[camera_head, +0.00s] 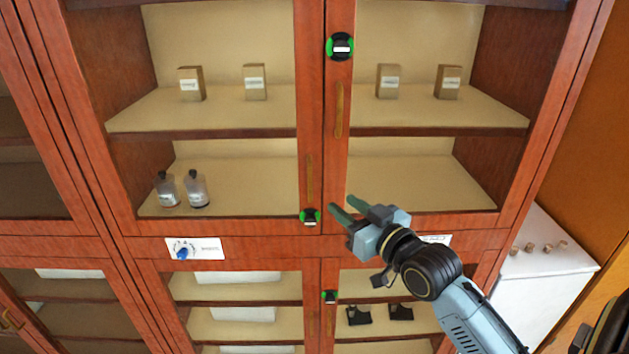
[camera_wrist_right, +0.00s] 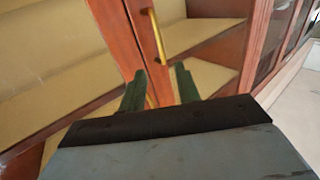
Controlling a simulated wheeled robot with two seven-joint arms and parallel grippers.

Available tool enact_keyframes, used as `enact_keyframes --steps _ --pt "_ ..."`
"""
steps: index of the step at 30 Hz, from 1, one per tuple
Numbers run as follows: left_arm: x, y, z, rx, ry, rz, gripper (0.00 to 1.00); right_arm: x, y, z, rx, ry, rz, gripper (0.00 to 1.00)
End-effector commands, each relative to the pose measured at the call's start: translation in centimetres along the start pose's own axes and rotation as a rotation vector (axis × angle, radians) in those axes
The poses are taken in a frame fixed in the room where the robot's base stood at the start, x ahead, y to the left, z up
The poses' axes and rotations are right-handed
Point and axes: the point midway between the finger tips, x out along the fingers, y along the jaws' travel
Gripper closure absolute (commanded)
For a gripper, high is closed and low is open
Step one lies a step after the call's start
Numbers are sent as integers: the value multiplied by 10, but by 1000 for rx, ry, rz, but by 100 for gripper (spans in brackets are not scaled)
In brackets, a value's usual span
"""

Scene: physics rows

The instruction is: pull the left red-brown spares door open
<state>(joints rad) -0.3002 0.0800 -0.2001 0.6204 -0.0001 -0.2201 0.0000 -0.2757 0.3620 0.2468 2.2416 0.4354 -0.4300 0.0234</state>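The red-brown cabinet has two upper glass doors that meet at a middle stile. The left door (camera_head: 304,100) looks shut; its slim brass handle (camera_head: 309,180) runs upright low on its right edge. My right gripper (camera_head: 342,204) is in front of the doors' lower middle, to the right of and a little below that handle. Its two green fingers are apart, with no object held. In the right wrist view the fingers (camera_wrist_right: 160,85) also stand apart, and a brass handle (camera_wrist_right: 156,35) shows beyond them; I cannot tell which door it belongs to. My left gripper is not in view.
The right door has its own handle (camera_head: 339,110), higher up. Black-and-green round fittings sit at the top (camera_head: 340,47) and bottom (camera_head: 310,217) of the meeting edges. A label with a blue knob (camera_head: 183,251) is below left. A white counter (camera_head: 545,260) stands right.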

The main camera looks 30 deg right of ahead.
Motion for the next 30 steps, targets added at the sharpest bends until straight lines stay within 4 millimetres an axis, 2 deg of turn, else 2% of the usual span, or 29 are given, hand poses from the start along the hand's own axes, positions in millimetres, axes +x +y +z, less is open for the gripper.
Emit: enact_keyframes --steps 9,15,21,30 --pt "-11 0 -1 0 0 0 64 61 0 -3 1 2 0 68" --pt "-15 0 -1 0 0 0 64 93 0 -1 1 -1 1 68" --pt "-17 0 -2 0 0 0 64 109 0 0 0 0 0 68" --pt "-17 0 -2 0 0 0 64 112 0 1 0 -1 0 68"
